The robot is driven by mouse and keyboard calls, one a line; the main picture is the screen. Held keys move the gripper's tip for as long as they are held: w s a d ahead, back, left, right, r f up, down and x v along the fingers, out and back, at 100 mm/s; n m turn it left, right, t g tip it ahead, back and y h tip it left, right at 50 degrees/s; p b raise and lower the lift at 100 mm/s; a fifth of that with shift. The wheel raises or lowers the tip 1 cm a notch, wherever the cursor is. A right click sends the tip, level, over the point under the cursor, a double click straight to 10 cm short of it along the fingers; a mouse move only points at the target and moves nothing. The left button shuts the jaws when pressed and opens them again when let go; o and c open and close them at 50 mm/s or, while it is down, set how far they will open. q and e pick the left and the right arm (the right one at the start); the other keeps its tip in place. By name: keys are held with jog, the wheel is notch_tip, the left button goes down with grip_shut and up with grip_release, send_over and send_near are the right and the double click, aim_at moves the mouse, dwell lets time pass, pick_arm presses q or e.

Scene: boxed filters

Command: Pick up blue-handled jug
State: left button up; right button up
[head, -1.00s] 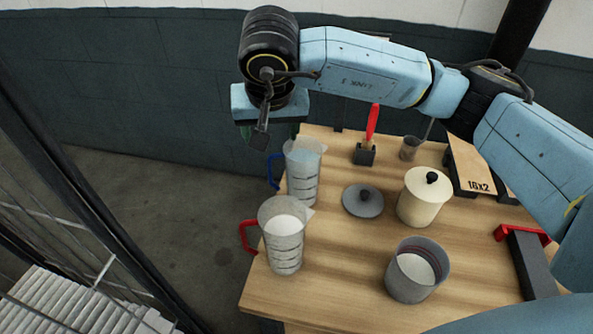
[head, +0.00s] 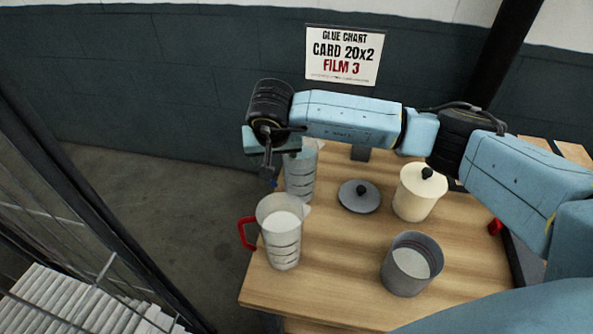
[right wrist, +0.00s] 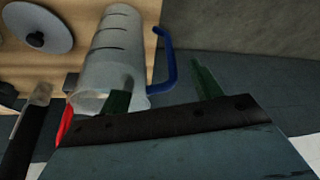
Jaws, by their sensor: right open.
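The blue-handled jug (head: 300,176) stands at the table's back left, a clear measuring jug partly covered by my right gripper and wrist in the head view. In the right wrist view the jug (right wrist: 115,55) shows with its blue handle (right wrist: 168,62). My right gripper (right wrist: 160,92) is open. Its two green fingertips are apart, one near the jug's rim and the other beyond the handle; the handle lies between them in the picture. I cannot tell whether they touch it. In the head view the fingers are mostly hidden. My left gripper is not in view.
A red-handled jug (head: 281,235) stands just in front. A grey pot (head: 408,268), a cream lidded canister (head: 418,195) and a grey lid (head: 359,197) are to the right on the wooden table (head: 330,285). A mesh fence (head: 75,225) is at left.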

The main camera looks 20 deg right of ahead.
jog(key=shift+f, duration=0.2)
grip_shut()
jog(key=shift+w+r, duration=0.1)
jog(key=shift+r, duration=0.05)
jog(key=shift+r, duration=0.1)
dwell(0.4)
